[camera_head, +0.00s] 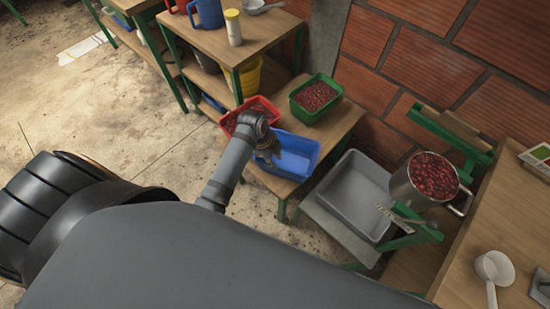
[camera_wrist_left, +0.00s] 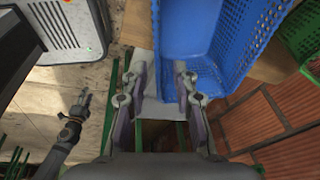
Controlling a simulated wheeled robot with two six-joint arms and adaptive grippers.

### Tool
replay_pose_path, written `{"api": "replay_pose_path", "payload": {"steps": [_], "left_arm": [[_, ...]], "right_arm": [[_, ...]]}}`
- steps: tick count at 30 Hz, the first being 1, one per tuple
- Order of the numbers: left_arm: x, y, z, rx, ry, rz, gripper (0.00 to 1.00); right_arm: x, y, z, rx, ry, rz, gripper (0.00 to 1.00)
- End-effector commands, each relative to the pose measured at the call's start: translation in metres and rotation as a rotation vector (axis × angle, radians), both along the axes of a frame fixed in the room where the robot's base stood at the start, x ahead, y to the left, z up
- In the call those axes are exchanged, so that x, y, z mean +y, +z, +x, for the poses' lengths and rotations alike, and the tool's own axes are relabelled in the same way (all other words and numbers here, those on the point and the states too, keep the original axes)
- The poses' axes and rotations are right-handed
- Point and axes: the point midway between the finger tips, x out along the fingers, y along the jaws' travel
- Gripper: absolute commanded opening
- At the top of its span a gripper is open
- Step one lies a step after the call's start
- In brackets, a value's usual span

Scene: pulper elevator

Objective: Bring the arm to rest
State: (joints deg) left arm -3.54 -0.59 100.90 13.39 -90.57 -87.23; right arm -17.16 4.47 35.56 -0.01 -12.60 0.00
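My left arm reaches from the lower left to the low wooden table. Its gripper (camera_head: 270,153) hangs over the near edge of an empty blue crate (camera_head: 298,158) in the head view. The right gripper is not in the head view.
A red crate (camera_head: 246,112) and a green crate (camera_head: 316,97) of red fruit sit beside the blue crate. A grey tray (camera_head: 352,190) and a steel pot (camera_head: 400,188) of red fruit stand right. A white scoop (camera_head: 494,268) lies lower right. Floor at left is open.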

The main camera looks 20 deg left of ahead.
Motion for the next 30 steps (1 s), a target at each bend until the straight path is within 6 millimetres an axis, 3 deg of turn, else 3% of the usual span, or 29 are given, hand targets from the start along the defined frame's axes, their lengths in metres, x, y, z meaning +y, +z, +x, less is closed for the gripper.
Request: {"api": "replay_pose_path", "payload": {"steps": [19,23,30], "left_arm": [[0.004,0.003,-0.004,0.005,0.038,0.006,0.28],[0.023,0.013,-0.026,0.023,0.295,0.035,0.28],[0.055,0.047,-0.070,0.013,0.852,0.043,0.28]], "right_arm": [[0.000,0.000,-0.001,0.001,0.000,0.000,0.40],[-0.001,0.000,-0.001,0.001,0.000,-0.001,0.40],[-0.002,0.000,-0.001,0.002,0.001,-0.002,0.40]]}}
